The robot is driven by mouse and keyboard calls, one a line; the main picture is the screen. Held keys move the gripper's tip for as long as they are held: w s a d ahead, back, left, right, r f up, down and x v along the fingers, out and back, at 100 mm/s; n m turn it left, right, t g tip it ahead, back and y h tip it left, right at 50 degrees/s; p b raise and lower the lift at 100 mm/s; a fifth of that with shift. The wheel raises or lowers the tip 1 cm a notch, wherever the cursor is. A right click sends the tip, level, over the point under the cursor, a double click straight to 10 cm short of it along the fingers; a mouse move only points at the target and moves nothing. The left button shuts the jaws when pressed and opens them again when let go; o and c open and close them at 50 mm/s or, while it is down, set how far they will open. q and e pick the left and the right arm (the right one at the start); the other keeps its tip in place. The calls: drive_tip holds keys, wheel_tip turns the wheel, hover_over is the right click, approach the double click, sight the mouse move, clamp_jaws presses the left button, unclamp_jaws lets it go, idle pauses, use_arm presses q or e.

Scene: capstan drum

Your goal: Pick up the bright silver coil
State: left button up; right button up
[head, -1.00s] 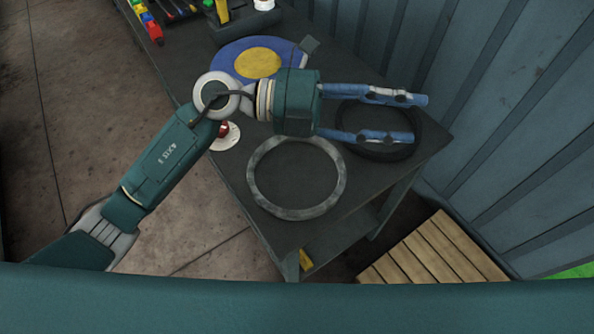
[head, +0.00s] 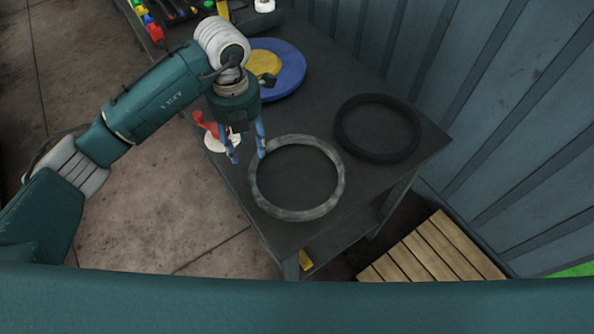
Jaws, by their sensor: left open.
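The silver-grey coil (head: 335,190) is a mottled ring lying flat near the front of the dark table. A darker, near-black ring (head: 378,154) lies to its right and a little farther back. My left gripper (head: 248,158) is open and points down, with its blue fingers at the coil's upper-left edge. One finger is close to the coil's rim and the other is outside it, to the left. I cannot tell whether a finger touches the coil. My right gripper is not in view.
A red object on a white round base (head: 222,146) stands right behind my left fingers. A blue disc with a yellow centre (head: 289,72) lies farther back on the table (head: 330,110). A wooden slatted pallet (head: 432,252) is on the floor at right, near the blue-grey wall (head: 500,120).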

sight(253, 161)
use_arm(q)
drive_tip(key=f, duration=0.1)
drive_tip(key=f+p, duration=0.1)
drive_tip(key=f, duration=0.1)
drive_tip(key=d+f+p, duration=0.1)
drive_tip(key=f, duration=0.1)
drive_tip(key=shift+s, duration=0.2)
drive_tip(key=shift+a+f, duration=0.1)
drive_tip(key=shift+f, duration=0.1)
clamp_jaws()
drive_tip(key=shift+w+r, duration=0.1)
drive_tip(key=shift+w, duration=0.05)
